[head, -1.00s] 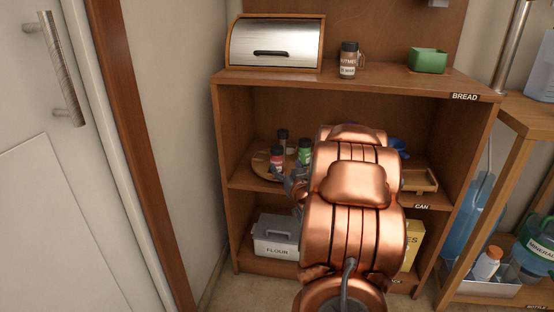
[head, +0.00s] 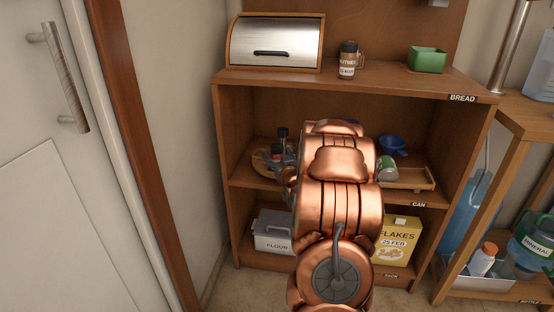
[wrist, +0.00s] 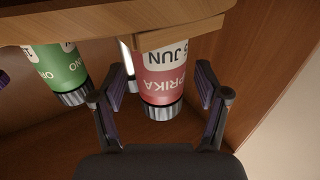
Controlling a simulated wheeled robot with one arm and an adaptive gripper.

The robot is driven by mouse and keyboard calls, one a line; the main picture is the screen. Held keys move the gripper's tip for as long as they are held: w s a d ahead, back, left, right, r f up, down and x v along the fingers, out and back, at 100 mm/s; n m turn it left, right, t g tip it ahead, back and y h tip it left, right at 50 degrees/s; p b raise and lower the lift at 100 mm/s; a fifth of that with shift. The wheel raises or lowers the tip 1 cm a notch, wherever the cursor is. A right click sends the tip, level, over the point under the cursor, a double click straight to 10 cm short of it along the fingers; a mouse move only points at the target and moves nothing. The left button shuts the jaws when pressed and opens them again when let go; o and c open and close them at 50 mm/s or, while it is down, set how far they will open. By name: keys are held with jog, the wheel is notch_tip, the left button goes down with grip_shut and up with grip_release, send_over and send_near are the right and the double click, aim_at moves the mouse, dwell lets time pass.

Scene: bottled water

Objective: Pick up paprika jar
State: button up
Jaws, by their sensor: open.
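The paprika jar has a red-pink label and a dark lid. It fills the middle of the wrist view (wrist: 165,75), where it appears upside down with its lettering inverted. It stands on a round wooden board (wrist: 20,22) on the middle shelf. My gripper (wrist: 161,82) is open, with one finger on each side of the jar and gaps visible. In the head view the jar (head: 276,151) is partly hidden by my gripper. A green-labelled jar (wrist: 57,68) stands just outside the left finger in the wrist view.
A dark-lidded jar (head: 283,133) stands behind the paprika jar. A can (head: 388,168), a wooden tray (head: 413,183) and a blue funnel-like item (head: 391,145) are right of my arm. The shelf's side wall (wrist: 265,85) is close by. A nutmeg jar (head: 347,62) stands on top.

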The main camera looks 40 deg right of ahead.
jog(key=shift+w, duration=0.1)
jog(key=c, duration=1.3)
jog(key=shift+r, duration=0.1)
